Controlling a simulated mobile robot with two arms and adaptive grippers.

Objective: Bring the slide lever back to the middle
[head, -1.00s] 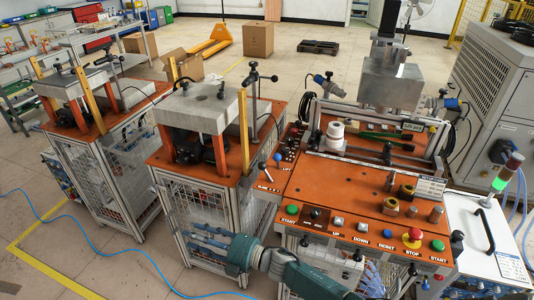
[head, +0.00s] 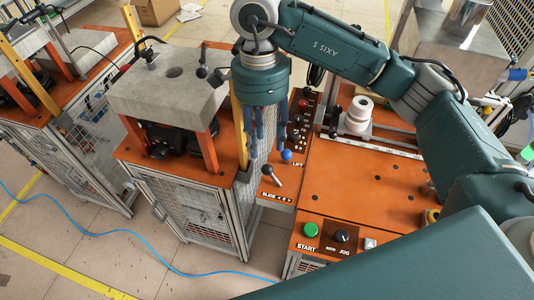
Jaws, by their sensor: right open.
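The slide lever (head: 273,175) has a black ball knob on a silver shaft. It stands on the orange panel's left edge, just above the SLIDE label (head: 276,197). Its knob leans to the upper left in the head view. My right gripper (head: 266,146) points down above and just behind the knob, its blue fingers open and apart. I see no contact with the lever, but the exact gap is hard to judge. My left gripper is not in view.
A blue-knobbed lever (head: 287,155) stands close behind the slide lever, by the LIFT label, near the right finger. A concrete-topped press stand (head: 168,92) is to the left. A green START button (head: 310,230) and a selector knob (head: 341,236) are in front.

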